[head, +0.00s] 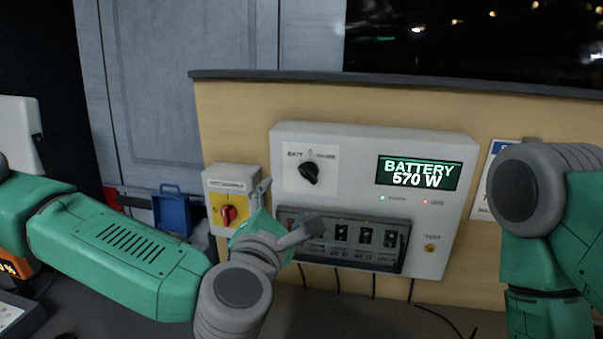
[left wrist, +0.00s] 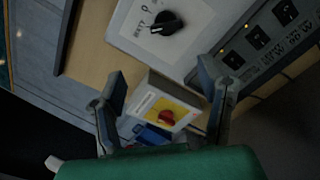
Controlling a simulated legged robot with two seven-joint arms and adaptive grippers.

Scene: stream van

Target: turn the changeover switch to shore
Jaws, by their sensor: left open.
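The changeover switch is a black rotary knob (head: 308,173) on a white plate, at the upper left of the grey power panel (head: 368,140). Its pointer leans to the upper left, towards the "BATT" label; another label sits to its right. The panel's display (head: 418,173) reads "BATTERY 570 W". My left gripper (head: 287,211) is open and empty, in front of the panel's lower left, below the knob. In the left wrist view the knob (left wrist: 167,22) lies beyond the open fingers (left wrist: 164,82). My right arm shows at the right edge; its gripper is out of view.
A yellow and white box with a red rotary knob (head: 229,214) is just left of the panel, close to my left gripper. A row of breakers (head: 340,238) sits under a cover below the switch. A blue bin (head: 173,212) stands further left.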

